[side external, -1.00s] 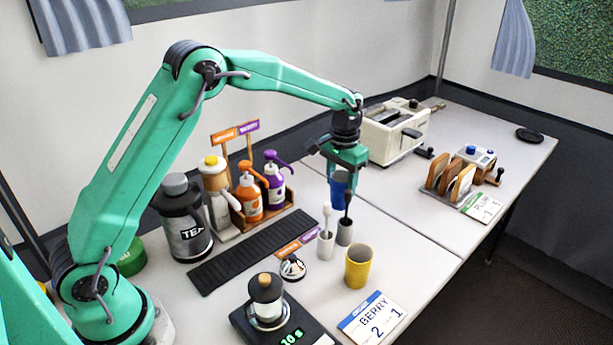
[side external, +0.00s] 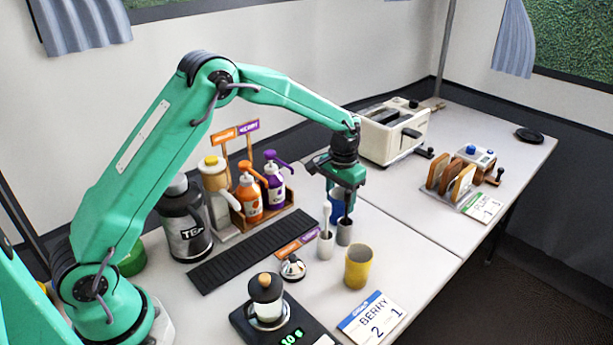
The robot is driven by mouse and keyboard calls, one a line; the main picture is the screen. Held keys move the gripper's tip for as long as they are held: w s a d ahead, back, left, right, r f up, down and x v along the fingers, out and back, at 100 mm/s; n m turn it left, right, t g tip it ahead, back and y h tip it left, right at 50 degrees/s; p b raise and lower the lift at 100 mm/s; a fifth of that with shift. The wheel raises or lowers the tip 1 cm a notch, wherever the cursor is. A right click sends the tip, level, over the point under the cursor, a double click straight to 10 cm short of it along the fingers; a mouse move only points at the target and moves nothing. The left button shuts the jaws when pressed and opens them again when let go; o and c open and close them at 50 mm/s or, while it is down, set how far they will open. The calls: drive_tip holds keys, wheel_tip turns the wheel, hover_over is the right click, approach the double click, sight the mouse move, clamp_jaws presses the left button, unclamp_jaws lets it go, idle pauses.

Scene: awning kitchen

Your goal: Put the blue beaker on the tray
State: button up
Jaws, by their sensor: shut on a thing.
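The blue beaker (side external: 336,209) is between the fingers of my gripper (side external: 343,205), which points straight down and is shut on it. The fingers and the grey cup in front hide part of the beaker. I cannot tell whether its base touches the table. A long black ribbed tray (side external: 250,252) lies on the table to the left of my gripper, with nothing standing on it.
A grey cup (side external: 345,234) and a white cup (side external: 326,247) with tools stand just in front of my gripper. A yellow cup (side external: 357,268) is nearer. Pump bottles (side external: 249,199) stand behind the tray. A toaster (side external: 393,132) is behind right.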

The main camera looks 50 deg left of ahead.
drive_tip(key=o, duration=1)
wheel_tip(320, 180, up, 12)
drive_tip(key=shift+r, duration=0.15)
idle(0.6)
